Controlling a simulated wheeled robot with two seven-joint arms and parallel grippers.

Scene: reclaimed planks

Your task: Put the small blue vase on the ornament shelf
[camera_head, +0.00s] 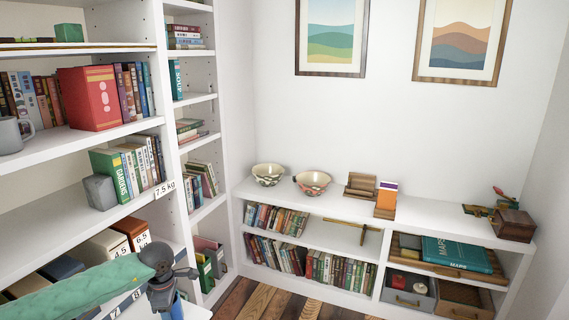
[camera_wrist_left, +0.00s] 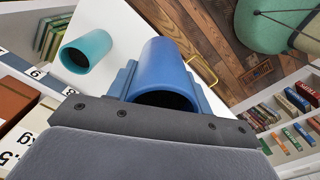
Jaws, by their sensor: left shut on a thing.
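The small blue vase (camera_wrist_left: 163,65) is held between the fingers of my left gripper (camera_wrist_left: 163,88) in the left wrist view, with its dark mouth towards the camera. In the head view my left gripper (camera_head: 168,296) is at the lower left, beside the tall white bookcase, and only a bit of blue shows below it. No shelf is labelled as the ornament shelf. The white top (camera_head: 335,207) of the low unit bears two patterned bowls (camera_head: 269,174) (camera_head: 313,182) and wooden pieces. My right gripper is out of view.
A teal vase (camera_wrist_left: 88,50) is on a white surface in the wrist view. The tall bookcase's shelves hold books, a grey block (camera_head: 100,191) and a mug (camera_head: 12,135). A wooden box (camera_head: 513,225) is at the low unit's right end. Bare top lies right of the wooden stands.

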